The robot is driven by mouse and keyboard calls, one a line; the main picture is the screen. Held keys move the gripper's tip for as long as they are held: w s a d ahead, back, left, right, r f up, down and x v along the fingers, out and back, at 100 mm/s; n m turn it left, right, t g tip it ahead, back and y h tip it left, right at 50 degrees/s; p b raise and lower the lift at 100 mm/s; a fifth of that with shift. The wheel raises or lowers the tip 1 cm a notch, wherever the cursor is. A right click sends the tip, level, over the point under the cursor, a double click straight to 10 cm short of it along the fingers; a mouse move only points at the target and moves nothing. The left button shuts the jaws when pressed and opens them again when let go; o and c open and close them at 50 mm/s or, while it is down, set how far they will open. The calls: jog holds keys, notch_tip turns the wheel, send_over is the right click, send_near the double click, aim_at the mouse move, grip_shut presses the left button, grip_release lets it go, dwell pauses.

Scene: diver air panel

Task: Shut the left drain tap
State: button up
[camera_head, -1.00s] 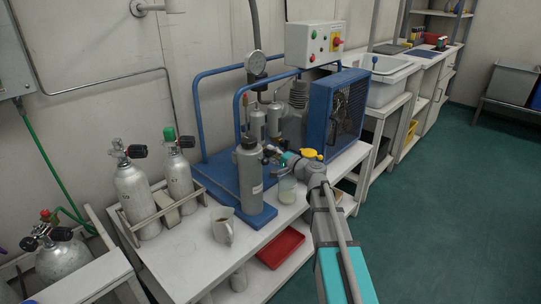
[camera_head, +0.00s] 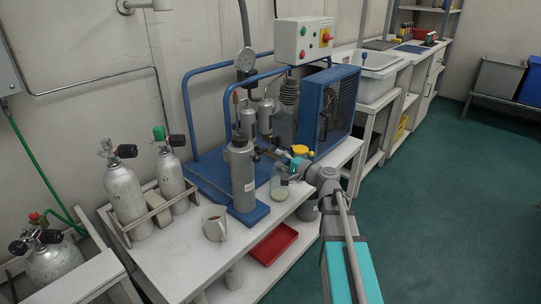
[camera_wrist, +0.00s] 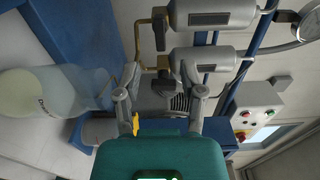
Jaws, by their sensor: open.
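Two grey separator bottles hang on the compressor, the left one (camera_head: 248,122) and the right one (camera_head: 265,115). In the wrist view, turned on its side, the left bottle (camera_wrist: 212,12) is on top and the right bottle (camera_wrist: 210,62) below. The left drain tap (camera_wrist: 160,30), a dark handle on brass pipe, is at the left bottle's lower end. A similar right tap (camera_wrist: 163,74) lies nearer the line between my fingers. My gripper (camera_wrist: 160,95) is open and empty, apart from both handles as far as I can tell. In the head view the taps are too small to make out.
The blue fan guard (camera_head: 338,105) is to the right. A red tray (camera_head: 272,244) lies below.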

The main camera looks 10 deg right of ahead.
jog(key=shift+v, duration=2.15)
jog(key=s+a+f+n+g+h, duration=0.5)
jog(key=s+a+f+n+g, duration=0.55)
jog(key=f, duration=0.55)
jog(key=s+d+f+g+h, duration=0.1)
jog(key=s+g+h, duration=0.1)
jog(key=s, duration=0.2)
jog(key=s+d+f+g+h, duration=0.1)
jog(key=s+g+h, duration=0.1)
jog(key=s+h, duration=0.1)
jog(key=shift+s+d+f+h, duration=0.3)
jog(key=shift+s+d, duration=0.05)
jog(key=shift+s, duration=0.55)
jog(key=shift+d+n, duration=0.1)
jog(key=shift+n, duration=0.15)
